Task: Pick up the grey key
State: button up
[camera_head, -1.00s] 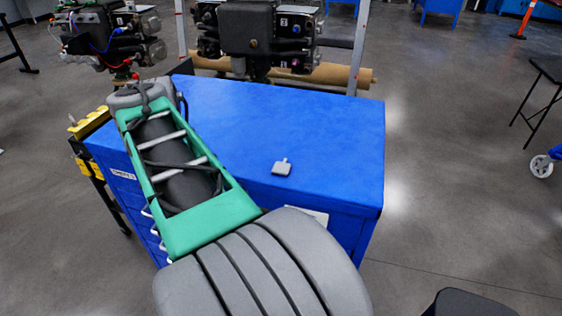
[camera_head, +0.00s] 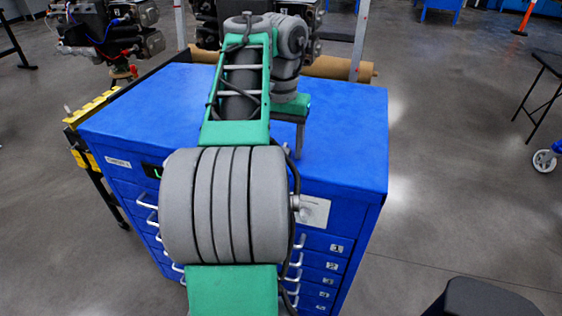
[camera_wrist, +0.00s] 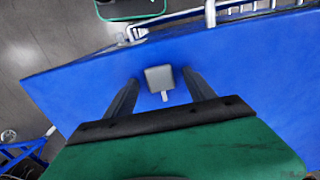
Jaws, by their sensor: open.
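The grey key (camera_wrist: 159,78) lies on the blue cabinet top in the wrist view, a small square head with a short stem toward my gripper. My gripper (camera_wrist: 158,76) is open, with one dark finger on each side of the key in the picture. I cannot tell how high the fingertips are above the top. In the head view my gripper (camera_head: 300,150) points down over the cabinet top, and the key is hidden behind my arm.
The blue cabinet (camera_head: 345,150) has a flat, otherwise bare top and several numbered drawers with handles at the front. Dark machine units (camera_head: 100,35) and a brown roll (camera_head: 340,68) stand behind it. A yellow-edged piece (camera_head: 90,108) is at its left side.

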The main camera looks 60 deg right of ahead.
jog(key=shift+r, duration=0.1)
jog(key=shift+c, duration=0.3)
grip_shut()
dwell(0.6)
